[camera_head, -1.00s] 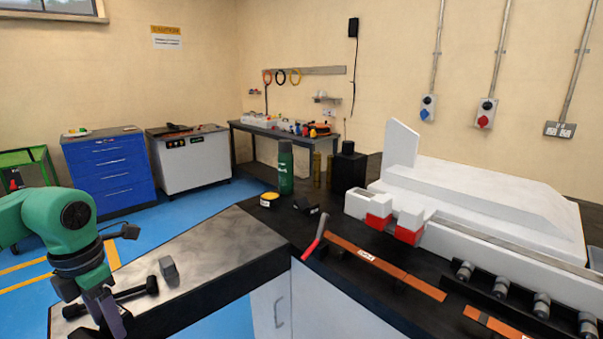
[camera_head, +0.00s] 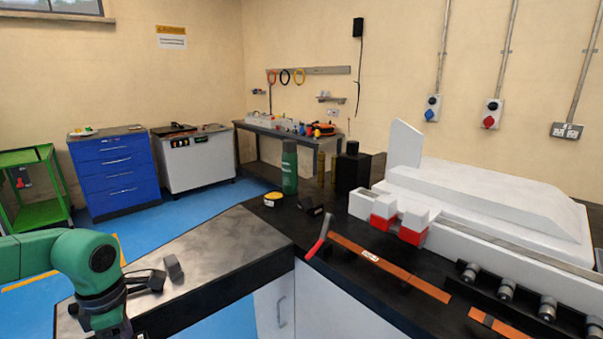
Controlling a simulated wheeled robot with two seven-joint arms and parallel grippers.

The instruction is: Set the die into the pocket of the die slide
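My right arm and gripper are not in view.
A green bottle (camera_head: 289,168), a yellow-topped tin (camera_head: 272,199) and a black item (camera_head: 310,206) stand at the bench corner. A red-handled tool (camera_head: 320,236), a copper bar (camera_head: 390,268) and rollers (camera_head: 507,290) lie along the front. The steel top is mostly clear.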

